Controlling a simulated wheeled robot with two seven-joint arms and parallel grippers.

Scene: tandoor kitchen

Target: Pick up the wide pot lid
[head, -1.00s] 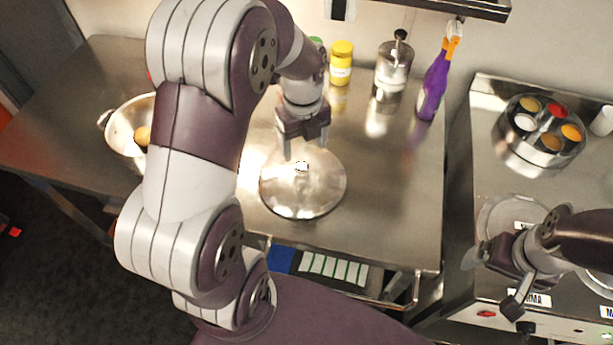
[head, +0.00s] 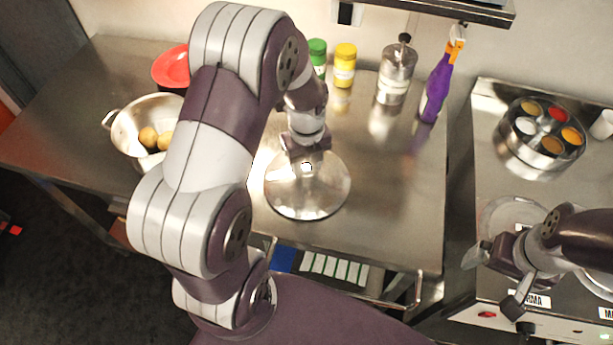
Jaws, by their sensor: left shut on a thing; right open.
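The wide pot lid (head: 318,194) is a round, shiny metal disc with a small knob at its centre. It lies on or just above the steel table (head: 395,220); I cannot tell which. My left gripper (head: 306,160) is directly over the lid's middle, pointing down, shut on its knob. The gripper's palm and fingers hide most of the knob. My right gripper (head: 490,278) is open and empty at the right, above the cooking counter.
A steel pot (head: 125,128) with round tan items and a red bowl (head: 171,69) stand at the left. A green-lidded jar (head: 317,57), a yellow jar (head: 344,66), a metal dispenser (head: 396,70) and a purple bottle (head: 436,88) stand behind. A spice tin (head: 543,135) sits at the right.

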